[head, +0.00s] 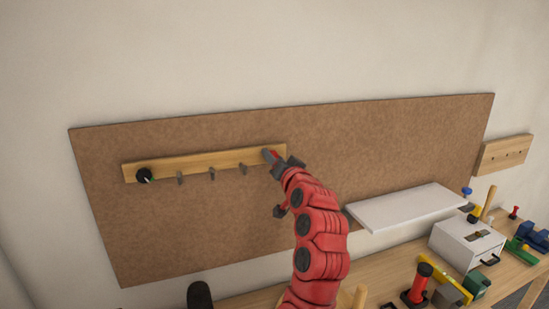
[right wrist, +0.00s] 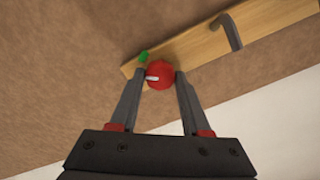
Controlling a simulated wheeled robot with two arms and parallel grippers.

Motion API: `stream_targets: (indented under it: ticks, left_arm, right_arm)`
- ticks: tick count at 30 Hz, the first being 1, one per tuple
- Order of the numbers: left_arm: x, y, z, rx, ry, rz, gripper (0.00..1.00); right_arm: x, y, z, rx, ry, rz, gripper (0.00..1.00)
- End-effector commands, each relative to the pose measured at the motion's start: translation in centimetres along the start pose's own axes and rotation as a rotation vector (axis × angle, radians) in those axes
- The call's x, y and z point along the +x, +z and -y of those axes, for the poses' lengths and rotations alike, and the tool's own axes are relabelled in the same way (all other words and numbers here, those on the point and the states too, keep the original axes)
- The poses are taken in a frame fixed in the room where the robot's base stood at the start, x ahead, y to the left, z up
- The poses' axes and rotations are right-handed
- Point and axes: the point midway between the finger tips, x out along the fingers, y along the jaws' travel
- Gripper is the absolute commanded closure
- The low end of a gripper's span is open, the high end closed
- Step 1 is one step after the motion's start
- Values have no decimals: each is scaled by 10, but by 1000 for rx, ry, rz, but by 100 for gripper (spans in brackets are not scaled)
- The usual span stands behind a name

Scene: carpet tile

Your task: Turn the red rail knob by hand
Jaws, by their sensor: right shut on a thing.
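The red rail knob (right wrist: 160,75) has a white pointer mark and sits near the end of the wooden rail (right wrist: 198,50). In the right wrist view my right gripper (right wrist: 160,80) has a finger on each side of the knob, shut on it. A small green mark lies on the rail just above the knob. In the head view my right gripper (head: 272,157) is at the right end of the rail (head: 205,161) and mostly covers the knob. My left gripper is not clearly in view.
A black knob (head: 144,175) is at the rail's left end, with several hooks between. The brown board (head: 380,145) is behind. A white shelf (head: 405,207) juts out at right. A white box (head: 467,245) and several tools stand on the bench below.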

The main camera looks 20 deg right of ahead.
Motion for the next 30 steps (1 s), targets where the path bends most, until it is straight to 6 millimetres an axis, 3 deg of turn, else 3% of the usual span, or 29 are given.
stream_targets:
  ticks: [15, 30]
  left_arm:
    - [16, -3, 1, 0, 0, 0, 24]
    - [18, -3, 1, 0, 0, 0, 24]
  right_arm:
    - [0, -1, -1, 332, 0, -1, 100]
    - [0, -1, -2, 391, 0, -2, 100]
